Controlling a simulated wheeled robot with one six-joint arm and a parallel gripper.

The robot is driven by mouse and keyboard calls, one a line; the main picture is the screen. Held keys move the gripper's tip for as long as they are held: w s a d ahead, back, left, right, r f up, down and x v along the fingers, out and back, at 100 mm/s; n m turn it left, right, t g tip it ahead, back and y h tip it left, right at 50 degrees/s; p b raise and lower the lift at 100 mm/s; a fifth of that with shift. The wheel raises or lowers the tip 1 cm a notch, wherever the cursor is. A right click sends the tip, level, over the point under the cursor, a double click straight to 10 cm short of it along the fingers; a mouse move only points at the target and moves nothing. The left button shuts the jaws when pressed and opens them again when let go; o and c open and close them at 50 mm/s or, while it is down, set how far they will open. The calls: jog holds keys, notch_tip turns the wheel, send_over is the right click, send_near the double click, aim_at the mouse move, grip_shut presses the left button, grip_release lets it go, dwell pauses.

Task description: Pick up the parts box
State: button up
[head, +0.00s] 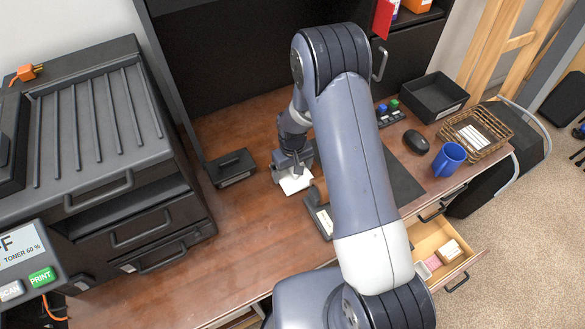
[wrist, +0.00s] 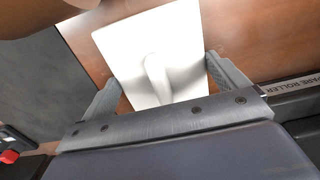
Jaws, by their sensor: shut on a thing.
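A white, square-looking box (head: 295,183), which seems to be the parts box, is at the front of my gripper (head: 291,170) in the head view, over the brown desk. In the wrist view the white box (wrist: 130,48) sits between the two grey fingers of my gripper (wrist: 165,88), with a pale raised handle or ridge in its middle. The fingers are shut on it. Its underside is hidden, so I cannot tell whether it touches the desk. No label on it is readable.
A dark spare-roller box (head: 231,168) stands just left of my gripper. A dark device (head: 320,218) lies close on the right. The desk (head: 262,235) is clear in front.

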jog(key=shift+f+b, duration=0.25)
jog(key=shift+b, duration=0.05)
jog(key=o, duration=0.6)
jog(key=shift+r, duration=0.15)
jog(key=shift+o, duration=0.2)
